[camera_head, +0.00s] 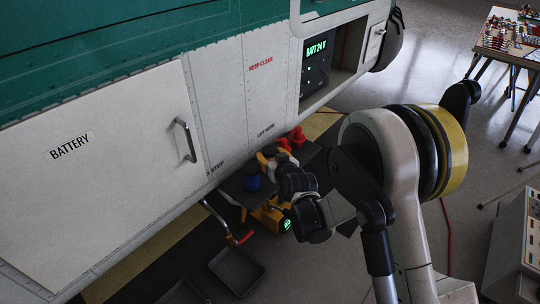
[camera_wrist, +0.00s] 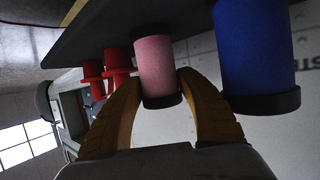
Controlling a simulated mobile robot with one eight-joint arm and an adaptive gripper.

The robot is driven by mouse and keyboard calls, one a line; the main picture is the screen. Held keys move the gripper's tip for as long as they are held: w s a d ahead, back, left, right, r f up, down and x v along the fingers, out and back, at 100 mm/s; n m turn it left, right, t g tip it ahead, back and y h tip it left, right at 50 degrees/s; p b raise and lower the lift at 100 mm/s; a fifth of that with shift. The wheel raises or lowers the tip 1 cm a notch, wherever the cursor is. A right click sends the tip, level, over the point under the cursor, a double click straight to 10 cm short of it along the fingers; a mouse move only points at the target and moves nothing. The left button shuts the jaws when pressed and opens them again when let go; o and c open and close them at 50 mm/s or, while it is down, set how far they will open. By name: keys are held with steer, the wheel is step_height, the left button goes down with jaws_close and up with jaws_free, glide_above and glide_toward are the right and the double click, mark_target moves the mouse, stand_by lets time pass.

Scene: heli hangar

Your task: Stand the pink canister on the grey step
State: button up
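The pink canister (camera_wrist: 156,62), with a dark end cap, is between the yellow fingers of my gripper (camera_wrist: 160,82) in the wrist view. The fingertips press against its two sides, so my gripper looks shut on it. The canister's far end is at the dark grey step (camera_wrist: 110,48); I cannot tell if it rests on it or is just above. In the head view the step (camera_head: 237,190) is beside the helicopter's lower side. My gripper (camera_head: 268,159) is over it there, and the pink canister is hidden or too small to make out.
Red items (camera_wrist: 117,66) are on the other side. Dark trays (camera_head: 236,270) lie on the floor below. The white hull (camera_head: 100,180) borders the step.

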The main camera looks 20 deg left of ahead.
stand_by(0.3)
steer(key=shift+s+d+r, duration=0.1)
steer(key=shift+r, duration=0.15)
steer(key=p+v, duration=0.1)
steer(key=v, duration=1)
steer(key=shift+s+d, duration=0.2)
steer(key=shift+s, duration=0.1)
steer(key=s+d+r+m+g+h, duration=0.1)
steer(key=s+d+r+m+h, duration=0.1)
steer(key=d+r, duration=0.6)
steer(key=s+d+r+m+h, duration=0.1)
steer(key=s+d+r+h, duration=0.15)
steer(key=d, duration=0.85)
steer(key=s+d+m+g+h, duration=0.1)
steer(key=s+d, duration=0.4)
steer(key=s+d+r+m+g+h, duration=0.1)
steer(key=s+d, duration=0.4)
steer(key=s, duration=0.1)
steer(key=s+d+r+m+g+h, duration=0.1)
steer(key=s+d+m, duration=0.1)
steer(key=s+d, duration=0.3)
steer(key=shift+s+d+h, duration=0.2)
steer(key=shift+s+h, duration=0.05)
steer(key=shift+s, duration=0.5)
